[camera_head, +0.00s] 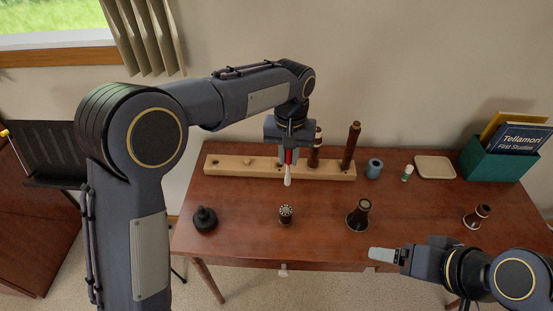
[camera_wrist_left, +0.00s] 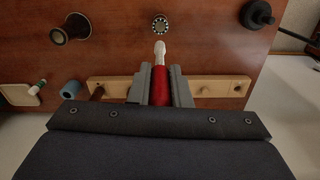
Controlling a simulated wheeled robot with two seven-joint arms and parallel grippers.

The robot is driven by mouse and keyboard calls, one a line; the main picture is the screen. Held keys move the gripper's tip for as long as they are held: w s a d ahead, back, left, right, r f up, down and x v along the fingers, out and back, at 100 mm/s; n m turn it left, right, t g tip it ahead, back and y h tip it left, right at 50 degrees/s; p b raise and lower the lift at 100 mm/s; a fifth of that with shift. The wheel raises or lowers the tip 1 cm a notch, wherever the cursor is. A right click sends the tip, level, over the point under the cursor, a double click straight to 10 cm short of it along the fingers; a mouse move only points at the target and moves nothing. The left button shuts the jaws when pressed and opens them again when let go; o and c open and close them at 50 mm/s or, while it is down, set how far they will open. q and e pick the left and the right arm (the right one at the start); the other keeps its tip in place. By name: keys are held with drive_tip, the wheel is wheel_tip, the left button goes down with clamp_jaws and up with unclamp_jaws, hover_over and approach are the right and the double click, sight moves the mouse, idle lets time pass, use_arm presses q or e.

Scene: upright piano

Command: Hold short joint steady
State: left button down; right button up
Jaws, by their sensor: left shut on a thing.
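My left gripper (camera_head: 288,160) is shut on a red rod with a white tip (camera_head: 288,178). The rod also shows between the fingers in the left wrist view (camera_wrist_left: 160,85), its white tip pointing over the table. Two dark wooden joints stand upright in the pale wooden rack (camera_head: 235,166): a shorter one with a light ring (camera_head: 315,150), just right of my left gripper, and a taller one (camera_head: 351,146). I cannot tell for sure which is the short joint. My right gripper (camera_head: 385,255) is near the table's front edge, apart from the joints; its jaw gap does not show.
Along the front of the brown table (camera_head: 240,240) stand a black piece (camera_head: 205,220), a dark piece with a dotted top (camera_head: 285,214) and two dark flared pieces (camera_head: 358,215) (camera_head: 477,217). A blue roll (camera_head: 375,168), green-white tube (camera_head: 407,173), cream tray (camera_head: 435,167) and green book box (camera_head: 492,164) are behind.

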sight(288, 164)
use_arm(q)
drive_tip(key=shift+f, duration=2.05)
